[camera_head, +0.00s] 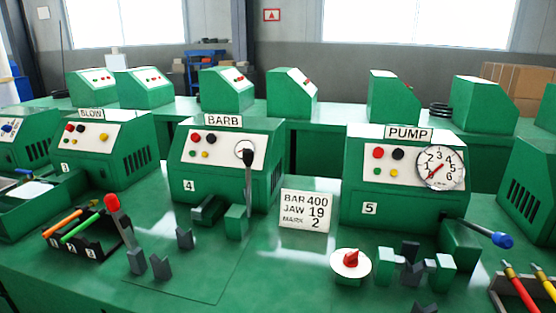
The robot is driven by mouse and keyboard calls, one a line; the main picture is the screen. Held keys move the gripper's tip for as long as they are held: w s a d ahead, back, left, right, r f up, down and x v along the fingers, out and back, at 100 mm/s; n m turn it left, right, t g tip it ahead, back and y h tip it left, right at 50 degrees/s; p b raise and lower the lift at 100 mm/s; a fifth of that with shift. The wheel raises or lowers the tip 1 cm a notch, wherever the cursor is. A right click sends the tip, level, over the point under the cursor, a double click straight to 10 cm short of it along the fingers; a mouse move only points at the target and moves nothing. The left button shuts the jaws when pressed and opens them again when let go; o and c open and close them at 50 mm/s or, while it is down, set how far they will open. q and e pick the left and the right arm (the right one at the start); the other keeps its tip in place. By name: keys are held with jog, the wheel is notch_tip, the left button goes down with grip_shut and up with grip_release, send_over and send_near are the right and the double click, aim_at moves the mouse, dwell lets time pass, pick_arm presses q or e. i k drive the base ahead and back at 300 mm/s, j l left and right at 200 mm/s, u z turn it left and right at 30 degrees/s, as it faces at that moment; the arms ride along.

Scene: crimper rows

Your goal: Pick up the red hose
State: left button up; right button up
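The red hose (519,287) is a thin red rod at the bottom right corner. Neither of my grippers shows in the head view.
A blue-knobbed lever (500,240) reaches out near the red hose, from the PUMP machine (405,172). A red dial (350,261) and grey-green jaw blocks (412,262) stand to its left. A black rack (90,243) holds orange and green hoses.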

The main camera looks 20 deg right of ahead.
aim_at(506, 269)
jog(key=k+l, duration=0.15)
jog(key=l, duration=0.2)
jog(key=k+l, duration=0.15)
jog(key=l, duration=0.25)
jog(key=k+l, duration=0.15)
jog(key=l, duration=0.2)
jog(key=k+l, duration=0.15)
jog(key=l, duration=0.25)
